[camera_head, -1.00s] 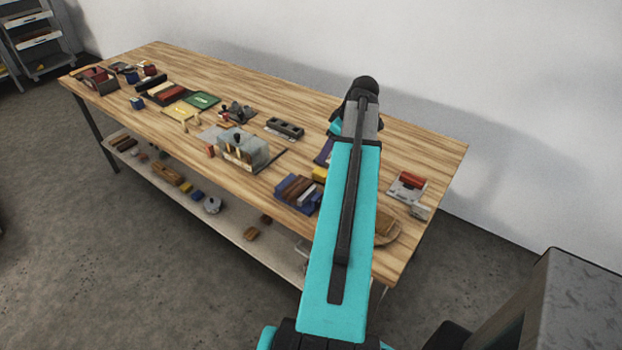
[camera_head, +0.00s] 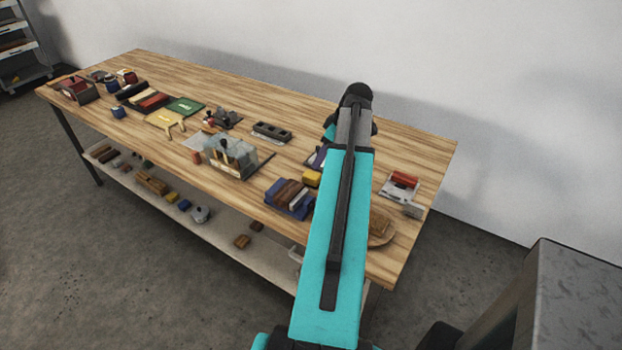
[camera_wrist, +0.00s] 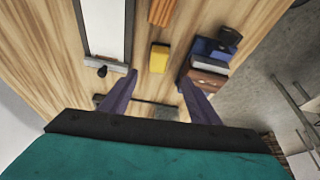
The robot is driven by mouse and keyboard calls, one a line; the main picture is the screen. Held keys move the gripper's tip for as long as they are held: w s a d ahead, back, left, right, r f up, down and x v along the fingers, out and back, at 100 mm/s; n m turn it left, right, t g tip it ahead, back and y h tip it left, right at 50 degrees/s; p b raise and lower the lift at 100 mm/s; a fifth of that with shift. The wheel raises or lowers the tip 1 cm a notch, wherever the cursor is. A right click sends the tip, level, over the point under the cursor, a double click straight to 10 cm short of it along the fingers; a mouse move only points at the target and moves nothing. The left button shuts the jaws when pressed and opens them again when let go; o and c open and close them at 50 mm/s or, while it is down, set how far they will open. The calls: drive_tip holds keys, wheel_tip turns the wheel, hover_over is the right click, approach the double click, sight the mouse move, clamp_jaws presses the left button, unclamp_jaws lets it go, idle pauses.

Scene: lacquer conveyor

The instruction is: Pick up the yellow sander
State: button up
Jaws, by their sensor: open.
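The yellow sander (camera_head: 312,178) is a small block on the wooden table, just left of my arm in the head view. In the wrist view the yellow sander (camera_wrist: 159,58) lies upright in the picture, just beyond the fingertips and roughly centred between them. My gripper (camera_wrist: 158,77) is open, with its two purple-grey fingers apart and nothing held between them. The head view does not show the fingers clearly, as my own arm hides them. The height of the fingers above the table is hard to tell.
A blue tray with brown blocks (camera_wrist: 203,75) sits close to the right finger. A white panel in a dark frame (camera_wrist: 107,28) lies to the left, and an orange-brown piece (camera_wrist: 163,12) lies beyond the sander. Several tools crowd the left of the table (camera_head: 240,92).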

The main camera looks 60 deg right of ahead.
sight(312, 174)
drive_tip(key=shift+p+x, duration=0.85)
drive_tip(key=shift+x, duration=2.65)
drive_tip(key=shift+f, duration=0.1)
drive_tip(key=shift+d+p+x, duration=0.2)
drive_tip(key=shift+p+x, duration=0.9)
drive_tip(key=shift+x, duration=0.2)
drive_tip(key=shift+p+x, duration=0.35)
drive_tip(key=shift+x, duration=0.9)
drive_tip(key=c, duration=1.2)
drive_tip(key=shift+r+b, duration=1.8)
drive_tip(key=shift+r, duration=3.25)
